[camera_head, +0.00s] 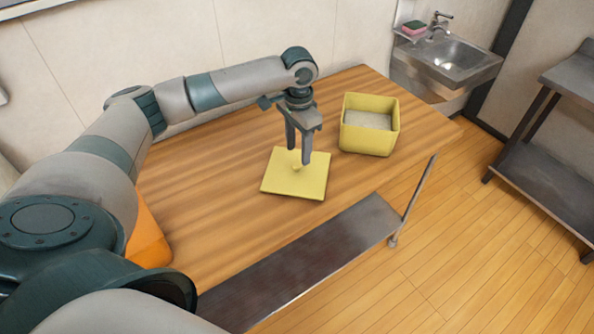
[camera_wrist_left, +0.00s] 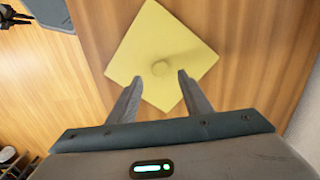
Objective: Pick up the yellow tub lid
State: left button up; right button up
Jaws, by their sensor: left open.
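My right gripper is not in view.
A yellow tub (camera_head: 369,143), open at the top with pale contents, stands on the wooden table (camera_head: 220,205) right of the lid. A metal shelf (camera_head: 300,262) runs along the table's front. A sink (camera_head: 447,62) is at the back right.

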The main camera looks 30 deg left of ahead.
aim_at(297, 164)
pick_arm(q)
jog(key=f, duration=0.1)
jog(key=f+p, duration=0.1)
jog(key=f, duration=0.1)
jog(key=shift+s+a, duration=0.1)
jog(key=shift+s, duration=0.1)
jog(key=shift+f, duration=0.7)
grip_shut()
